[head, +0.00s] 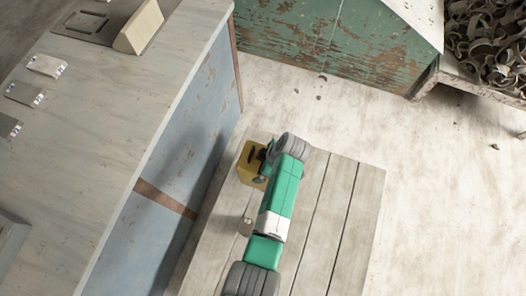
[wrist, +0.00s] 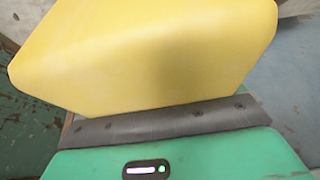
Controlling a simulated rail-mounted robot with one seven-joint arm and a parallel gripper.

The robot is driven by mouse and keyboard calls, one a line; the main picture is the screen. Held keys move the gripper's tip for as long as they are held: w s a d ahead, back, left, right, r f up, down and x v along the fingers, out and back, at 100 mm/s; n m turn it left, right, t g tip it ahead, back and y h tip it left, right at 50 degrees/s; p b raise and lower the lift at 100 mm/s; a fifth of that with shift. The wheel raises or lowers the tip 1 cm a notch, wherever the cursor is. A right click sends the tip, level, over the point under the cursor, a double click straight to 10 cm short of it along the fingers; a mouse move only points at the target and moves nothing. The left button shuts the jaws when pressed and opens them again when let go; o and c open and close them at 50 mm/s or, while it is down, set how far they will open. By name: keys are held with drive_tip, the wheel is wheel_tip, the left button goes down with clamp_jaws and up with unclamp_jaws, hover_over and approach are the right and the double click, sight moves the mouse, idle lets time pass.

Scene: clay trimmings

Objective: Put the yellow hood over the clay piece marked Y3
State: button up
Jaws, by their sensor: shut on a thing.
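The yellow hood (head: 247,172) is a box-like cover at the end of my arm, above or on the plank surface in the head view; I cannot tell whether it touches the planks. My gripper (head: 264,156) is shut on it, its fingers mostly hidden. In the wrist view the yellow hood (wrist: 145,55) fills the upper part of the picture, just beyond the green gripper body. No mark reading Y3 is legible. Small flat pieces with pale labels, such as a whitish one (head: 47,66), lie on the bench at left; I cannot tell whether these are the clay pieces.
The grey bench (head: 130,110) with blue side stands left of the plank platform (head: 345,200). On it are a cream wedge-shaped block (head: 140,27) and a dark flat plate (head: 86,28). A bin of curled trimmings (head: 490,40) is upper right.

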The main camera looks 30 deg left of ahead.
wheel_tip(320, 180, down, 11)
drive_tip(key=b, duration=0.9)
drive_tip(key=shift+f, duration=0.2)
drive_tip(key=o, duration=0.8)
drive_tip(key=shift+r, duration=0.15)
drive_tip(key=p+v, duration=0.4)
drive_tip(key=v, duration=0.3)
drive_tip(key=shift+d+r, duration=0.15)
drive_tip(key=shift+r, duration=0.2)
